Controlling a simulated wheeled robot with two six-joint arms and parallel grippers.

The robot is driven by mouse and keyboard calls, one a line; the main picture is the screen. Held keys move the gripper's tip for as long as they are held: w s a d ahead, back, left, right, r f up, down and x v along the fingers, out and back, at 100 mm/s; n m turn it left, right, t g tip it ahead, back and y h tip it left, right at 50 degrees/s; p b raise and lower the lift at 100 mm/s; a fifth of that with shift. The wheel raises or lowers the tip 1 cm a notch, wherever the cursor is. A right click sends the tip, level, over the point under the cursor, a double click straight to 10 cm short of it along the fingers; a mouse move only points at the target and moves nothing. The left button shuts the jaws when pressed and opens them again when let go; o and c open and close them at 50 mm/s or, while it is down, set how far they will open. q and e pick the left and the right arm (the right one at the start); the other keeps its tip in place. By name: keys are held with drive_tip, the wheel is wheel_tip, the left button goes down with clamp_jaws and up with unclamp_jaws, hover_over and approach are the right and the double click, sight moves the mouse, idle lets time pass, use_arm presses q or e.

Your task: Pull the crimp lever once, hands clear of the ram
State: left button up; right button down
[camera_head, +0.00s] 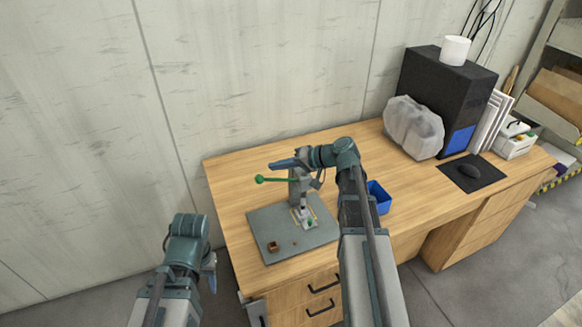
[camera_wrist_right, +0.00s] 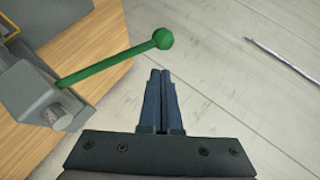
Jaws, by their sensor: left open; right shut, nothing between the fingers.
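The green crimp lever (camera_head: 275,180) sticks out to the left from the grey press (camera_head: 295,190) and ends in a round knob (camera_head: 260,179). The lever also shows in the right wrist view (camera_wrist_right: 110,62). My right gripper (camera_head: 272,165) is shut and empty. It is near the lever and looks just above it in the head view. In the wrist view its closed fingers (camera_wrist_right: 160,75) point toward the knob, with nothing between them. My left gripper (camera_head: 212,280) is open, low at the left, off the desk's front left corner and away from the press. The ram area is small and partly unclear.
The press stands on a grey plate (camera_head: 262,222) with a small brown block (camera_head: 273,246). A blue bin (camera_head: 380,198) sits right of my right arm. A black case (camera_head: 440,90), a bagged object (camera_head: 413,127) and a mouse pad (camera_head: 485,178) are farther right. A wall stands behind.

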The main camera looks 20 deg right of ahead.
use_arm(q)
drive_tip(key=shift+f+b, duration=0.4)
drive_tip(key=shift+f, duration=0.3)
use_arm(e)
drive_tip(key=shift+s+a+f, duration=0.2)
drive_tip(key=shift+a+f, duration=0.15)
drive_tip(key=shift+a, duration=0.2)
drive_tip(key=shift+s+a+f, duration=0.15)
drive_tip(key=shift+a+f, duration=0.2)
drive_tip(key=shift+a, duration=0.15)
use_arm(q)
drive_tip(key=shift+r, duration=0.1)
use_arm(e)
drive_tip(key=shift+a+f, duration=0.1)
